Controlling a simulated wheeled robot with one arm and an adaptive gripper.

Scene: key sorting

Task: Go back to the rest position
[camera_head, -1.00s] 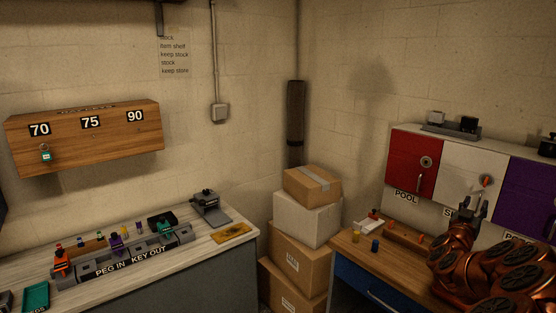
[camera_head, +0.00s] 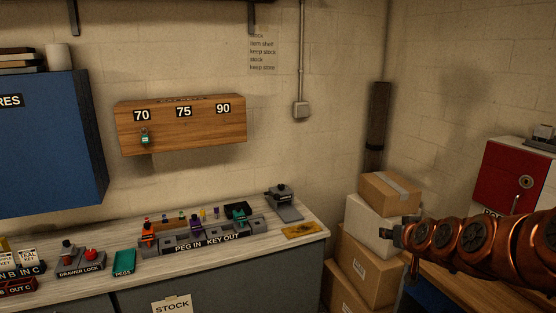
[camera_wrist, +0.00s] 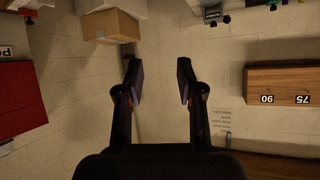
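My gripper (camera_wrist: 159,82) is open in the wrist view, with two dark fingers apart and nothing between them. The wrist picture appears upside down, with the wall behind the fingers. In the head view my copper arm reaches in from the right, and the gripper (camera_head: 398,236) is in front of the stacked boxes, clear of the bench. No key is visible in it.
A wooden key board (camera_head: 180,131) marked 70, 75 and 90 hangs on the wall, with a teal-tagged key (camera_head: 145,138) under 70. The bench holds a PEG IN KEY OUT rack (camera_head: 208,241). Cardboard boxes (camera_head: 389,192) stand in the corner. A red cabinet (camera_head: 512,178) is at right.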

